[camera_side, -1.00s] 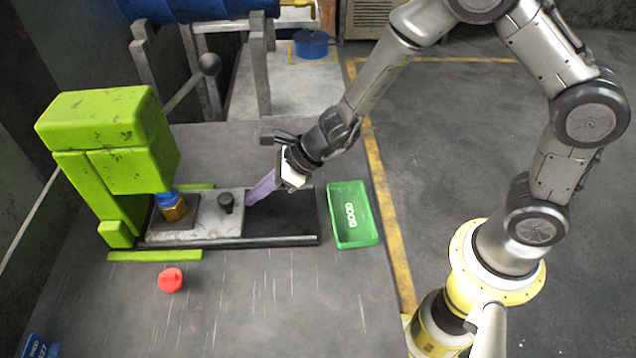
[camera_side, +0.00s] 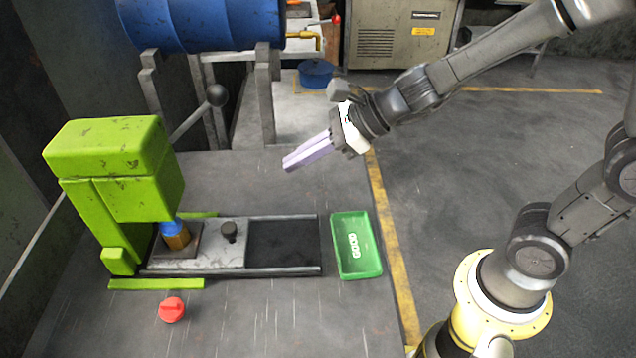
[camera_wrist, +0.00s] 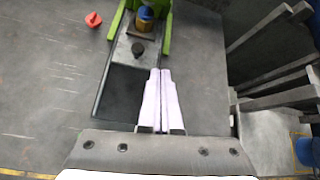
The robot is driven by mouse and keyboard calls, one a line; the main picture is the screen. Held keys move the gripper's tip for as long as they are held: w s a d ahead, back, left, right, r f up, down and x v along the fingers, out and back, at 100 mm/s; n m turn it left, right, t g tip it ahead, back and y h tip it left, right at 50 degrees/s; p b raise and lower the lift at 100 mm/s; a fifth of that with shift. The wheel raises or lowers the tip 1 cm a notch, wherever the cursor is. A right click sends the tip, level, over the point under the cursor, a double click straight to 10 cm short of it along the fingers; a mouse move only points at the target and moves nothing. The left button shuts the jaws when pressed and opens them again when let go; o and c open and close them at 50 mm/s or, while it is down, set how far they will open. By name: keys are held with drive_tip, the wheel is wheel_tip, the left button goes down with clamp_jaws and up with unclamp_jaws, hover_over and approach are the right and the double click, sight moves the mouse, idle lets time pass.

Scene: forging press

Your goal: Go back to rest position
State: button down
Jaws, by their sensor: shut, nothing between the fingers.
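My gripper (camera_side: 290,164) is shut and empty, its long pale purple fingers side by side. In the side view it hangs in the air above the back of the table, up and behind the press slide, touching nothing. The fingers also show in the wrist view (camera_wrist: 160,75), pressed together over the slide area. The green press (camera_side: 120,185) stands at the left. Its grey sliding plate (camera_side: 215,238) with a dark knob (camera_side: 229,231) sits part way under the press head. A blue and brass piece (camera_side: 175,234) is under the head.
A green tray marked GOOD (camera_side: 346,222) lies right of the slide and looks empty. A red knobbed piece (camera_side: 171,309) lies in front of the press.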

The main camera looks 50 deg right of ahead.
drive_tip(key=s+d+r+n, duration=0.3)
drive_tip(key=s+r+n, duration=0.5)
drive_tip(key=s+n, duration=0.4)
drive_tip(key=s+d+f+n+g+h, duration=0.2)
drive_tip(key=s+d+f+n+h, duration=0.2)
drive_tip(key=d+n, duration=0.7)
drive_tip(key=s+n+h, duration=0.2)
drive_tip(key=s, duration=0.2)
drive_tip(key=shift+s+f+g+h, duration=0.2)
drive_tip(key=shift+s+g+h, duration=0.1)
drive_tip(key=shift+s+h, duration=0.1)
